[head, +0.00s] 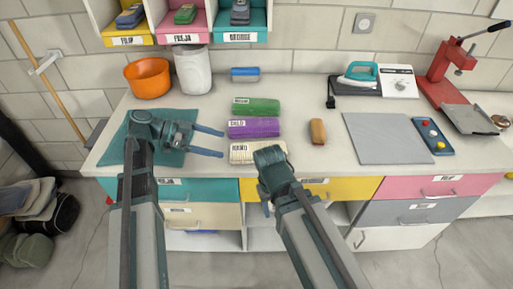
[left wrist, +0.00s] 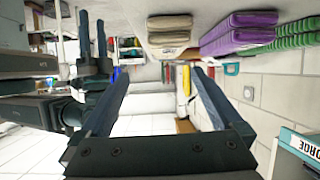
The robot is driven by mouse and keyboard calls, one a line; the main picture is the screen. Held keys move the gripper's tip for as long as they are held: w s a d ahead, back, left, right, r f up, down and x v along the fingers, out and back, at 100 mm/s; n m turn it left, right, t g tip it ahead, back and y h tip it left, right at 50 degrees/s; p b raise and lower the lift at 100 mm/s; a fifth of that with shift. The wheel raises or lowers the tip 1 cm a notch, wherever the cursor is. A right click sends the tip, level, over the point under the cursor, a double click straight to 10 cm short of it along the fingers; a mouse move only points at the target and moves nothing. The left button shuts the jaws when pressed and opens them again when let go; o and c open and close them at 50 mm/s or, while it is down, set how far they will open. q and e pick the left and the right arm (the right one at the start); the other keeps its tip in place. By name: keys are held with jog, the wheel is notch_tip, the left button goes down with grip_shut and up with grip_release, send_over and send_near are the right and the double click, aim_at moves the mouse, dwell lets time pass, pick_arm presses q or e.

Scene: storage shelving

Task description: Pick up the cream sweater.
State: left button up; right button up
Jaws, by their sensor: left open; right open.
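The cream sweater (head: 246,153) is a rolled, ribbed bundle with a white label, lying on the white counter near its front edge. It also shows in the left wrist view (left wrist: 170,22), at the top. My left gripper (head: 222,142) is open and empty, left of the cream sweater, its fingers pointing right towards the gap between it and the purple roll (head: 254,128). My right gripper (left wrist: 93,30) is open and empty, fingers downward, by the counter's front. In the head view my right arm covers the sweater's right end and most of that gripper.
A green roll (head: 256,106) lies behind the purple one. A teal mat (head: 172,157) is under my left arm. An orange bowl (head: 148,78) and white bin (head: 193,70) stand at the back left. A brown block (head: 317,131) and grey board (head: 388,138) lie right.

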aim_at(250, 148)
pick_arm(q)
jog(key=shift+w+a+r, duration=0.1)
jog(key=shift+w+a, duration=0.3)
jog(key=shift+w, duration=0.3)
jog(key=shift+s+d, duration=0.1)
jog(key=b+x, duration=0.3)
jog(key=x, duration=0.4)
jog(key=shift+d, duration=0.75)
jog(key=b+x, duration=0.1)
jog(key=x, duration=0.2)
jog(key=b+x, duration=0.1)
jog(key=x, duration=0.1)
jog(key=shift+w+a+f+b, duration=0.15)
jog(key=shift+w+f+b, duration=0.1)
jog(key=shift+f+b, duration=0.1)
jog(key=shift+d, duration=0.2)
jog(key=shift+r, duration=0.1)
jog(key=c, duration=1.5)
pick_arm(e)
jog(key=f, duration=0.5)
jog(key=shift+w+a+f, duration=0.1)
jog(key=shift+w+f, duration=0.25)
